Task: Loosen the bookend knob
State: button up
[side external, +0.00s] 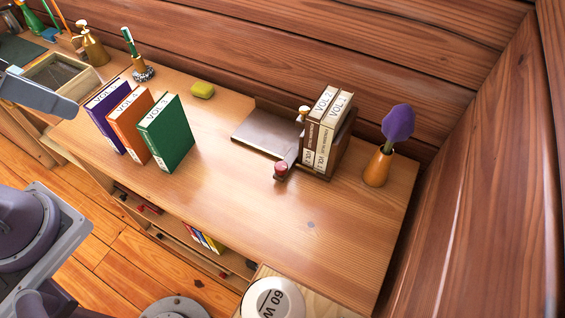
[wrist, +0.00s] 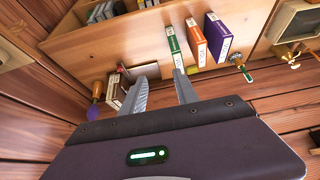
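The bookend (side external: 262,135) has a flat dark metal plate on the desk, beside two upright brown books, VOL 2 (side external: 318,120) and VOL 1 (side external: 334,135). A red knob (side external: 281,168) sits at the near end of a metal bar in front of the books. A smaller brass knob (side external: 303,112) stands at the far end. My gripper (wrist: 160,77) is open and empty in the wrist view, its two fingers apart above the desk. The bookend plate (wrist: 141,71) is partly behind the left finger there.
Purple, orange and green books (side external: 165,135) stand on the desk at left. An orange vase with a purple top (side external: 377,167) stands right of the bookend. Wooden walls close the back and right.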

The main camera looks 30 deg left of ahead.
jog(key=shift+o, duration=1.4)
jog(key=shift+w+d, duration=0.1)
jog(key=m+g, duration=0.5)
jog(key=m, duration=0.1)
send_over(281, 166)
notch_tip(281, 166, down, 20)
jog(key=r, duration=0.1)
jog(key=shift+g, duration=0.3)
notch_tip(281, 166, down, 9)
jog(key=shift+f, duration=0.5)
jog(key=shift+c, duration=0.2)
grip_shut()
